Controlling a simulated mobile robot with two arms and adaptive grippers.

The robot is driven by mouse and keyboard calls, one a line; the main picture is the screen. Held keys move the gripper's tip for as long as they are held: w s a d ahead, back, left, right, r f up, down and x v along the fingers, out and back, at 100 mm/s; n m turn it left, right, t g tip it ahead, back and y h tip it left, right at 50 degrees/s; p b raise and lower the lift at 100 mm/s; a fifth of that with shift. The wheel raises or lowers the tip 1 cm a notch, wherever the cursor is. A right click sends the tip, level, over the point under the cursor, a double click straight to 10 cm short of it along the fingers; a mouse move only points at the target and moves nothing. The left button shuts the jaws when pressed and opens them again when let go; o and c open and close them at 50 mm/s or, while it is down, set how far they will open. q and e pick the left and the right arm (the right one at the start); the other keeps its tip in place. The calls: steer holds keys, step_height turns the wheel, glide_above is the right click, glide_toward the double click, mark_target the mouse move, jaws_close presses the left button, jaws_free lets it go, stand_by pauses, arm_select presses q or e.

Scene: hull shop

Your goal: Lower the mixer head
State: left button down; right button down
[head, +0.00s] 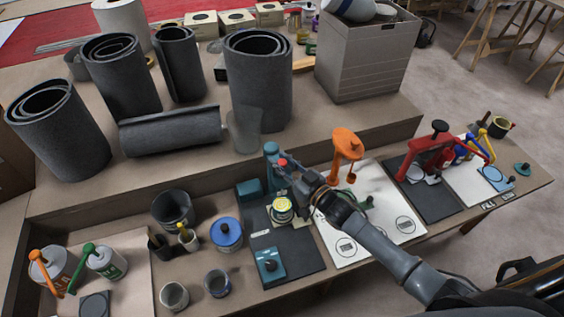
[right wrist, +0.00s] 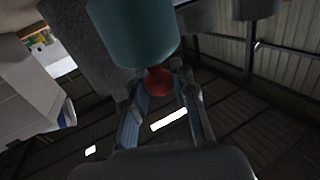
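The teal mixer (head: 273,158) stands on a dark mat on the front bench, with its teal base block (head: 270,266) at the front. A can with a yellow rim (head: 282,211) sits at the mixer, beside my right gripper. My right gripper (head: 292,172) is at the mixer's upper part and hides some of it, so I cannot tell the head's exact tilt. In the right wrist view the teal cylindrical mixer part (right wrist: 135,30) fills the top, with a red knob (right wrist: 158,80) at its end. The knob shows between my open fingertips, with gaps at both sides. My left gripper is out of view.
An orange mixer (head: 347,146) and a red one (head: 428,150) stand to the right. A blue-lidded tin (head: 226,233), a dark bucket (head: 173,209) and cups stand left. Grey rolls (head: 258,85) and a grey box (head: 366,60) fill the raised shelf behind.

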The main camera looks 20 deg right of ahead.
mark_target(282, 192)
steer(key=shift+f, duration=0.15)
step_height(282, 192, down, 11)
steer(key=b, duration=0.9)
steer(key=shift+f, duration=0.2)
steer(key=shift+s, duration=0.1)
steer(key=c, duration=1.4)
jaws_free()
steer(key=o, duration=0.3)
steer(key=shift+r, duration=0.25)
